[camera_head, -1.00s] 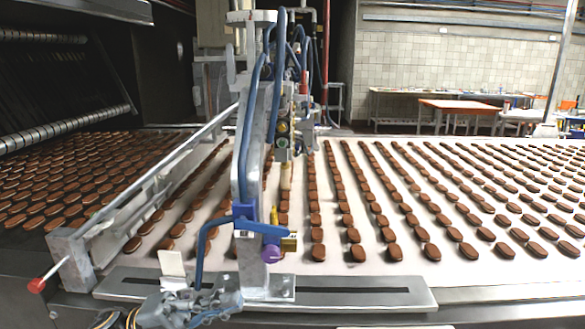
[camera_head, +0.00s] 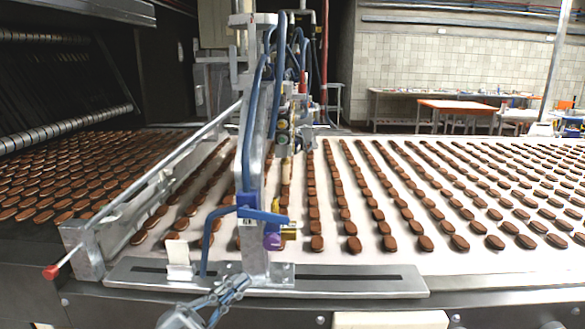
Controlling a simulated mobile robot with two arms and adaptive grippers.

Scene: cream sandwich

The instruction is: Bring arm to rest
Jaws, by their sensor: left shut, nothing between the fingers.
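My left gripper (camera_head: 235,285) is low in the head view, just in front of the grey metal base plate (camera_head: 350,282) of the machine. It is shut, with nothing seen between its fingers, and points up and to the right. Its rear part runs off the bottom edge of the picture. I cannot tell whether it touches the plate's edge. My right gripper does not show.
A wide belt (camera_head: 330,255) carries rows of brown biscuits (camera_head: 353,244). A metal machine frame with a blue lever (camera_head: 255,214) and a purple knob (camera_head: 272,241) stands behind my gripper. A red-tipped rod (camera_head: 50,272) juts out at the left.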

